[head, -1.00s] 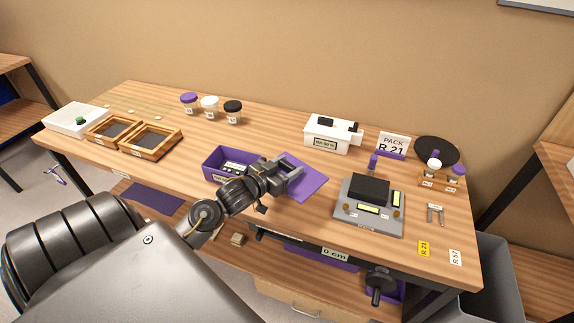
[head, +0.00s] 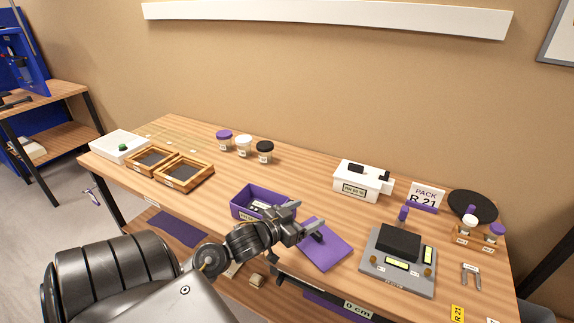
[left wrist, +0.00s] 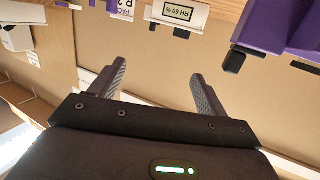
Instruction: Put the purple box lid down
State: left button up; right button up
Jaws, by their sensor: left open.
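The purple box lid (head: 330,248) lies flat on the table, just right of the purple box (head: 250,197). A small black piece, perhaps its handle, shows near its upper left part. The box is open, with pale and dark contents, and my arm hides part of its front. My left gripper (head: 307,218) is open and empty, above the lid's left upper edge and apart from it. In the left wrist view the open fingers (left wrist: 157,92) hold nothing, with a purple surface (left wrist: 285,28) at the upper right. My right gripper is out of view.
A grey scale (head: 398,262) stands right of the lid. A white device (head: 362,182) and a PACK R 21 sign (head: 426,197) stand behind. Two wooden trays (head: 184,172) and several jars stand at the left and back. Bare table lies between box and jars.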

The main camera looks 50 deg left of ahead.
pick_arm(q)
jog(key=s+r, duration=0.1)
jog(key=s, duration=0.6)
jog(key=shift+s+a+r+b, duration=0.15)
jog(key=shift+s+a+b, duration=0.05)
jog(key=shift+s+b, duration=0.15)
jog(key=s+d+f+g+y, duration=0.1)
jog(key=s+d+f+g, duration=0.15)
jog(key=f, duration=0.35)
jog(key=s+d+f+g+y, duration=0.1)
jog(key=s+d+f+g, duration=0.15)
jog(key=f, duration=0.25)
jog(key=s+d+f+m+g+h, duration=0.1)
jog(key=s+d+f+g, duration=0.7)
jog(key=s+d, duration=0.3)
notch_tip(320, 180, down, 26)
jog(key=s+g, duration=0.1)
jog(key=s+a+f, duration=0.1)
jog(key=s+f, duration=0.6)
jog(key=s, duration=0.1)
jog(key=s+a+f+g, duration=0.1)
jog(key=s+a+f, duration=0.1)
jog(key=s+f, duration=0.6)
jog(key=shift+s+a+f+m, duration=0.15)
jog(key=shift+s+a+m, duration=0.1)
jog(key=shift+m, duration=0.15)
